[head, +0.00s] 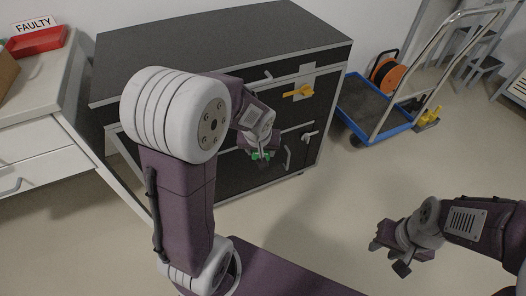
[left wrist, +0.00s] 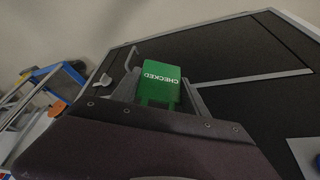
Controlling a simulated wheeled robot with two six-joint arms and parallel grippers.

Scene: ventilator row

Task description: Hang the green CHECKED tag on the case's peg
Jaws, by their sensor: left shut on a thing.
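The green CHECKED tag (head: 259,156) is in my left gripper (head: 262,148), in front of the dark case (head: 225,40). In the left wrist view the tag (left wrist: 160,84) stands between the jaws, its white lettering upside down. The jaws are shut on it. The case's dark front panel (left wrist: 235,50) lies behind the tag; I cannot tell the gap between them. My right gripper (head: 388,257) is open and empty above the floor, at the lower right.
A yellow handle (head: 298,91) and a grey lever (head: 310,134) stick out from the case front. A blue trolley (head: 375,108) with an orange reel (head: 386,74) stands right of the case. A red tray (head: 36,42) sits on the white cabinet at left. Floor in front is clear.

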